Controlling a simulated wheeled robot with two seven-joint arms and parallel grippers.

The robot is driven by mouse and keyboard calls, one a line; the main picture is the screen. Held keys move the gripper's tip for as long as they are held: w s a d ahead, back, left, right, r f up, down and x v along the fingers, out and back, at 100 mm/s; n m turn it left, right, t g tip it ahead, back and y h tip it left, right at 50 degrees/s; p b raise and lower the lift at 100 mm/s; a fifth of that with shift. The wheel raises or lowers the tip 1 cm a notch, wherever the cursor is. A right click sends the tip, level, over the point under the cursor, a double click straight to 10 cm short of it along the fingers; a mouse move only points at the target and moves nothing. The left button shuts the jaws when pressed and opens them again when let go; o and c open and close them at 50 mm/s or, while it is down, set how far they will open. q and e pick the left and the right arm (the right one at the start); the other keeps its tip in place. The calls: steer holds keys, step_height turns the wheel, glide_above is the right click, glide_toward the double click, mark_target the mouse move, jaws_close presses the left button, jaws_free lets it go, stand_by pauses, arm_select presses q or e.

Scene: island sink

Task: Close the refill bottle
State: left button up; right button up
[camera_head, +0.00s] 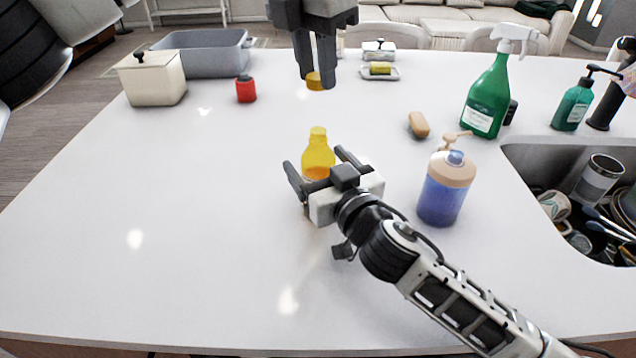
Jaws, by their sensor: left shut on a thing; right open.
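The refill bottle (318,150) is yellow with orange lower down, and it stands upright on the white counter with its narrow neck uncovered. My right gripper (316,161) is open, with one finger on each side of the bottle; I cannot tell whether either touches it. The gripper's body hides the bottle's base. My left gripper (314,78) is higher and farther back, pointing down. It is shut on a small orange-yellow cap (314,83), held in the air above the counter, apart from the bottle.
A blue pump bottle (443,193) stands close to the right of my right gripper. A sponge (418,125), a green spray bottle (487,98) and a sink (545,156) full of dishes lie farther right. A red jar (246,90) stands back left. The counter's left front is clear.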

steer(key=shift+x, duration=1.25)
steer(key=shift+c, duration=0.4)
steer(key=c, duration=1.4)
arm_select(q)
glide_above(319, 130)
steer(key=shift+s+a+f, duration=0.15)
steer(key=shift+f, duration=2.35)
steer(key=shift+f, duration=0.9)
steer(key=shift+f, duration=0.6)
